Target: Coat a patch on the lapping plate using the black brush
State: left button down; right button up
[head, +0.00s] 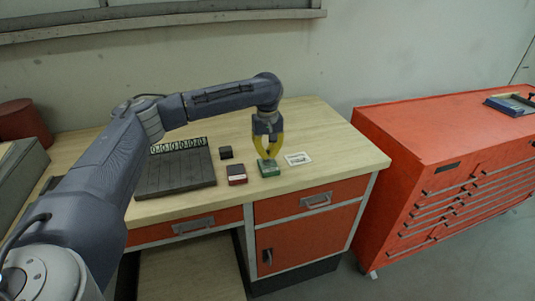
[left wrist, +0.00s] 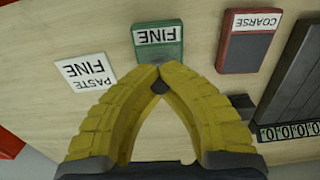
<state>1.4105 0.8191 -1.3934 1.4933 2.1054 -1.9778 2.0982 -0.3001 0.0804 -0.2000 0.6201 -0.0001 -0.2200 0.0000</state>
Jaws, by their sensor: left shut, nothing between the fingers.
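My left gripper (head: 267,157) has yellow fingers with their tips together, and it points down at a green block (head: 271,168). In the left wrist view its closed tips (left wrist: 160,80) lie at the edge of the green block (left wrist: 158,52), labelled FINE; I cannot tell whether they touch it. A dark slab with a grooved top (head: 175,177), apparently the lapping plate, lies on the bench to the left. It shows in part in the left wrist view (left wrist: 298,85). A small black block (head: 226,152) sits between slab and gripper. I cannot make out a black brush. My right gripper is out of view.
A red and dark block (head: 236,175) labelled COARSE (left wrist: 248,46) stands left of the green block. A white PASTE FINE card (head: 298,159) lies to the right. The bench's right end (head: 350,160) is clear.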

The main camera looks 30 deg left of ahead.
aim_at(268, 151)
pick_arm(q)
jog(key=shift+r, duration=3.45)
